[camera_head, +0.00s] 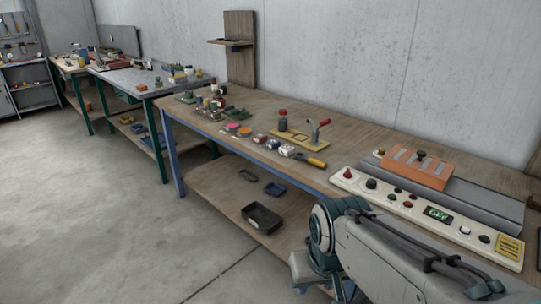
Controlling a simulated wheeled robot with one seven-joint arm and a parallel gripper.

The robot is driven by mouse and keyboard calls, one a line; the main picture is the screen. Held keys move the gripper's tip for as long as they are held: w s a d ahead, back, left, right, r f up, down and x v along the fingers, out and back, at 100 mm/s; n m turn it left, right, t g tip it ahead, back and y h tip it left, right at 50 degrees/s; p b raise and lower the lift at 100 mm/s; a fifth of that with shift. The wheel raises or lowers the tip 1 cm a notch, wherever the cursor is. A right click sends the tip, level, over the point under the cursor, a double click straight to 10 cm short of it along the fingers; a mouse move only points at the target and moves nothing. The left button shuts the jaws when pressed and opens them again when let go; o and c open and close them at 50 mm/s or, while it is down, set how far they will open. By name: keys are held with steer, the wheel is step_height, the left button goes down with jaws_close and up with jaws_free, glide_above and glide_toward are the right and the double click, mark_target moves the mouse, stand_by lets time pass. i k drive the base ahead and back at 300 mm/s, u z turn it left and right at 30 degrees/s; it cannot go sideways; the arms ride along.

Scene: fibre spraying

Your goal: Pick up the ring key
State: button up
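I cannot pick out the ring key for certain among the small items on the wooden workbench (345,132). A tool with a yellow handle (316,162) lies near the front edge, but its other end is too small to tell. My arm shows at the bottom right, in front of the bench. Its links bend down at a round joint, and the fingers of my gripper are not in view.
A yellow plate with a red-handled clamp (312,138) stands mid-bench. Several small round pots (272,144) lie left of it. A control panel (430,214) and an orange block (416,170) occupy the right end. A dark bin (262,218) sits on the lower shelf. The floor (90,220) at left is clear.

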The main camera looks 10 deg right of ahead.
mark_target(318, 163)
steer(key=u, duration=0.5)
steer(key=i, duration=2.75)
steer(key=z, duration=3.95)
